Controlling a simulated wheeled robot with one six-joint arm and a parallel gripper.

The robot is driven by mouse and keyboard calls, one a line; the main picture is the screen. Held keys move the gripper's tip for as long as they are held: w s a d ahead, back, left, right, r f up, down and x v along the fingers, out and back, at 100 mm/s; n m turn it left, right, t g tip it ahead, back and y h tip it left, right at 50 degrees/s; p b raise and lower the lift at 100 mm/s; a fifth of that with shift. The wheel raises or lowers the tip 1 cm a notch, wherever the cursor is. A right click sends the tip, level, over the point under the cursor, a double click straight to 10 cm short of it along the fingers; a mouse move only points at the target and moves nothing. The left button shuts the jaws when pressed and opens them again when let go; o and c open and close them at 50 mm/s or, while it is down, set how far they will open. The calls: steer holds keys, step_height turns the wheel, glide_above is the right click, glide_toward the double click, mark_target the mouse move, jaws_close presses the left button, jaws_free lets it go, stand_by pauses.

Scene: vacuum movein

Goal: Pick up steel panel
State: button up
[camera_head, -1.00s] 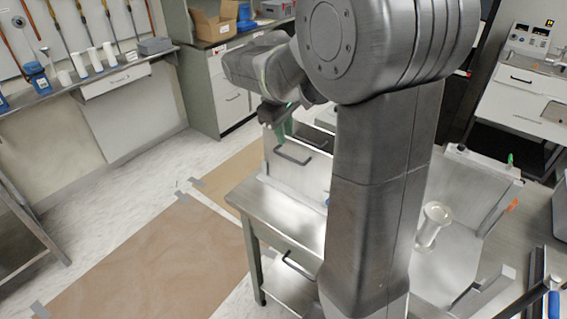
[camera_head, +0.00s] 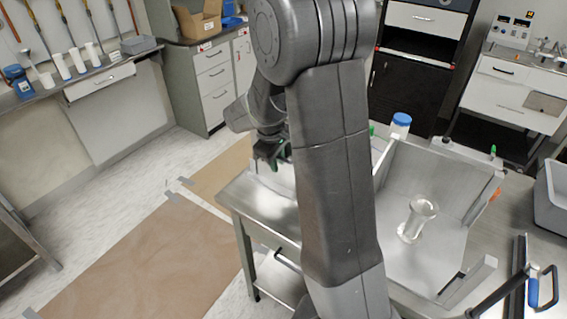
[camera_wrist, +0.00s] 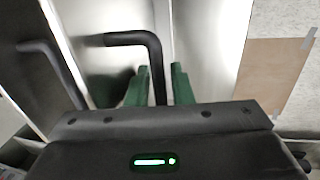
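In the wrist view a bright steel panel (camera_wrist: 105,70) fills the middle, with a bent black handle (camera_wrist: 125,39) on its face. My gripper (camera_wrist: 160,75) has two green fingers set apart, one on each side of the handle's leg. A small gap shows by the right finger, and I see no firm contact. A second black handle (camera_wrist: 38,46) is at the left. In the head view my gripper (camera_head: 277,156) hangs over the far end of the steel bench (camera_head: 255,205). My arm hides most of the panel there.
A steel tray (camera_head: 440,185) on the right holds a clear flanged cylinder (camera_head: 418,215); a blue-capped bottle (camera_head: 400,124) stands behind it. A grey bin (camera_head: 553,205) and blue-handled tool (camera_head: 533,293) are at the right. Floor left of the bench is open, with a brown mat (camera_head: 140,260).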

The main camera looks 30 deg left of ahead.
jaws_close()
steer(key=shift+r, duration=0.1)
step_height(320, 180, up, 11)
steer(key=shift+f, duration=0.1)
step_height(320, 180, up, 7)
steer(key=p, duration=0.5)
steer(key=shift+f, duration=0.15)
stand_by(0.5)
